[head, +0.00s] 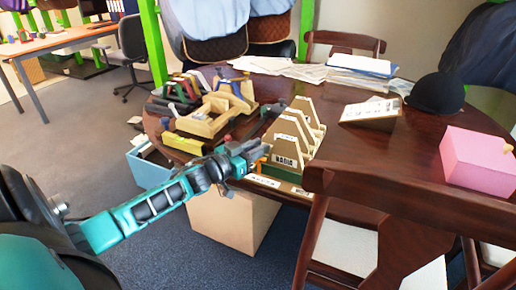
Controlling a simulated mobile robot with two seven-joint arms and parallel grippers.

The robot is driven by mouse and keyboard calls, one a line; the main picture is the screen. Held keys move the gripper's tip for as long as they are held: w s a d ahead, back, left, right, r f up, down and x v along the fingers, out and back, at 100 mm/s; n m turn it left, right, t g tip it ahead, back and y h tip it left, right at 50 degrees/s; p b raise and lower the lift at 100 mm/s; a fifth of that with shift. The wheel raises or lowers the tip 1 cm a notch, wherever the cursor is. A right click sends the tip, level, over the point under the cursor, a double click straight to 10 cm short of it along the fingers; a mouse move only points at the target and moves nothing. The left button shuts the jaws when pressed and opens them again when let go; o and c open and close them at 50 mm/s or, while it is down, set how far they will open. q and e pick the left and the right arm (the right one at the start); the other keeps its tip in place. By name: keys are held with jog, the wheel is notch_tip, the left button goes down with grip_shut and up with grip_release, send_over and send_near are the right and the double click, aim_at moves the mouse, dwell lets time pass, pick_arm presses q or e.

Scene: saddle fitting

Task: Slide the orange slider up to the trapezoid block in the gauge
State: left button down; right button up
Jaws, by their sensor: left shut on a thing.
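My left gripper (257,151) reaches in from the left to the near edge of the round dark wooden table (385,165). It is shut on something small. A bit of orange, seemingly the orange slider (262,161), shows right at its fingertips, and most of it is hidden by the gripper. Just right of the gripper stand several pale wooden upright plates with sloping tops (305,118), the front one with a printed label. I cannot make out for sure which part is the gauge or the trapezoid block. My right gripper is not in view.
Behind my gripper lie a wooden frame (204,118) and a yellow level (184,144). A labelled slanted stand (371,112), a black hat (436,94) and a pink box (478,160) are to the right. A wooden chair (400,208) blocks the near right side.

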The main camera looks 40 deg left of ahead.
pick_arm(q)
jog(key=shift+w+r, duration=0.1)
jog(key=shift+r, duration=0.25)
jog(key=c, duration=1.1)
grip_release()
jog(key=shift+o, duration=0.2)
jog(key=shift+f, duration=0.1)
jog(key=shift+f, duration=0.1)
jog(key=s+a+p, duration=0.2)
jog(key=s, duration=1.1)
jog(key=shift+c, duration=0.2)
